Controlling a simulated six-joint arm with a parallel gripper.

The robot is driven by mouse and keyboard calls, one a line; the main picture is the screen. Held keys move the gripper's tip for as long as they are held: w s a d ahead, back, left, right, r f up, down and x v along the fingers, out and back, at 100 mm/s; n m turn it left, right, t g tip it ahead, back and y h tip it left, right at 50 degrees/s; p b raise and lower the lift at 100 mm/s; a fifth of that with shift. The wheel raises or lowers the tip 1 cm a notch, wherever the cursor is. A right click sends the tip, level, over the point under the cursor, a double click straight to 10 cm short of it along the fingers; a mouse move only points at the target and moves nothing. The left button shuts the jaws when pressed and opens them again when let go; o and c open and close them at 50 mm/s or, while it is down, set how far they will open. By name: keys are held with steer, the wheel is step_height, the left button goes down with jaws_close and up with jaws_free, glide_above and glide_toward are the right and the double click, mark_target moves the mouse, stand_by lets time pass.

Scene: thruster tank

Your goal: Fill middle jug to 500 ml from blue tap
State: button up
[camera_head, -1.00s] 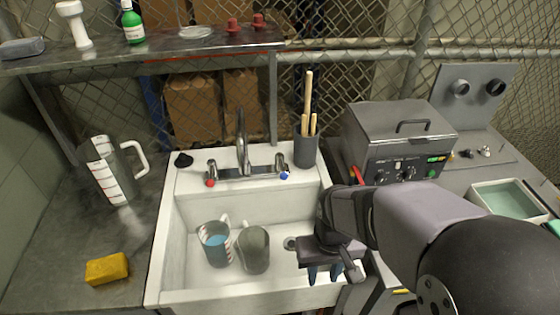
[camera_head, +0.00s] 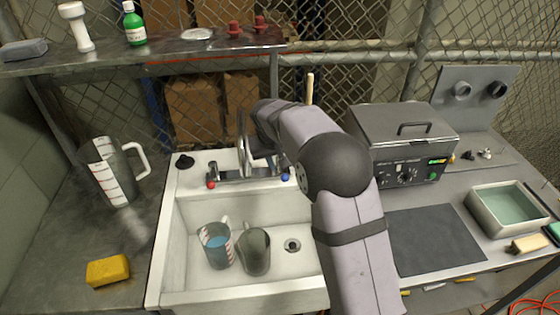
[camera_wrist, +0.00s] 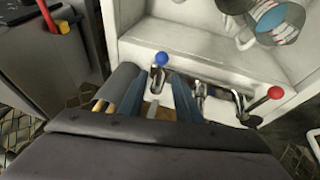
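The measuring jug with blue water (camera_head: 216,244) stands in the sink, with its handle up behind it; it also shows in the wrist view (camera_wrist: 275,20). A grey jug (camera_head: 254,252) beside it is tilted and looks empty. A clear jug with red marks (camera_head: 112,172) stands on the left counter. The blue tap knob (camera_head: 285,177) is right of the spout, and the red knob (camera_head: 211,184) is left of it. In the wrist view my gripper (camera_wrist: 150,88) is open and empty, with the blue knob (camera_wrist: 161,58) ahead between its fingers. My arm partly hides the faucet.
The white sink (camera_head: 165,250) has a bare drain (camera_head: 292,245) at right. A yellow sponge (camera_head: 108,270) lies on the left counter. A utensil holder with wooden handles (camera_head: 309,88) is mostly hidden behind my arm. A grey lidded machine (camera_head: 400,135) stands right of the sink.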

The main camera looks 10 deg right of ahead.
mark_target(283, 172)
steer(key=shift+w+f, duration=0.1)
steer(key=shift+w, duration=0.05)
steer(key=shift+p+x, duration=1.35)
steer(key=shift+x, duration=2.15)
jaws_close()
